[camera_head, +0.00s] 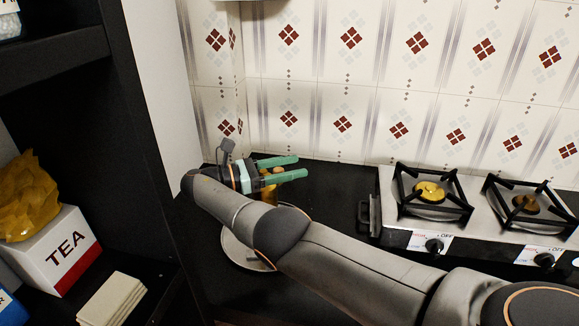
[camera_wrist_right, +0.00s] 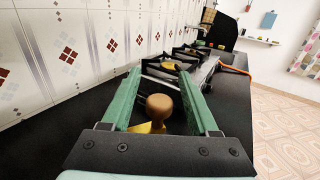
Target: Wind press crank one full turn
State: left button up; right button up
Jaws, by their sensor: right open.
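My right gripper (camera_head: 301,166) reaches over the dark counter near the tiled wall, its green fingers apart and pointing right. In the right wrist view, a brown rounded knob (camera_wrist_right: 160,106) stands between the open fingers (camera_wrist_right: 160,72), with visible gaps on both sides. A gold-yellow part (camera_wrist_right: 149,127) shows beneath the knob. In the head view a bit of this gold part (camera_head: 268,188) shows by the fingers; my gripper hides most of it. I take the knob for the press crank's handle, but the crank arm and press body are not clearly visible. My left gripper is out of view.
A round light plate or base (camera_head: 240,252) lies partly under my right arm. A stove (camera_head: 385,190) with black grates is at right, with a dark handle-like piece (camera_head: 370,213) at its left end. A black shelf holds a TEA box (camera_head: 62,250) at left.

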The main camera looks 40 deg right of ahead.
jog(key=shift+d, duration=0.1)
jog(key=w+n+t+y+b, duration=0.1)
jog(key=w+n+t+y, duration=0.5)
jog(key=n+t+y, duration=0.4)
jog(key=w+n+t+y+b, duration=0.1)
jog(key=w+n+t+y, duration=0.5)
jog(key=n+t+y, duration=0.4)
jog(key=n+t, duration=0.3)
jog(key=shift+d+b, duration=0.35)
jog(key=shift+b, duration=0.05)
dwell(0.6)
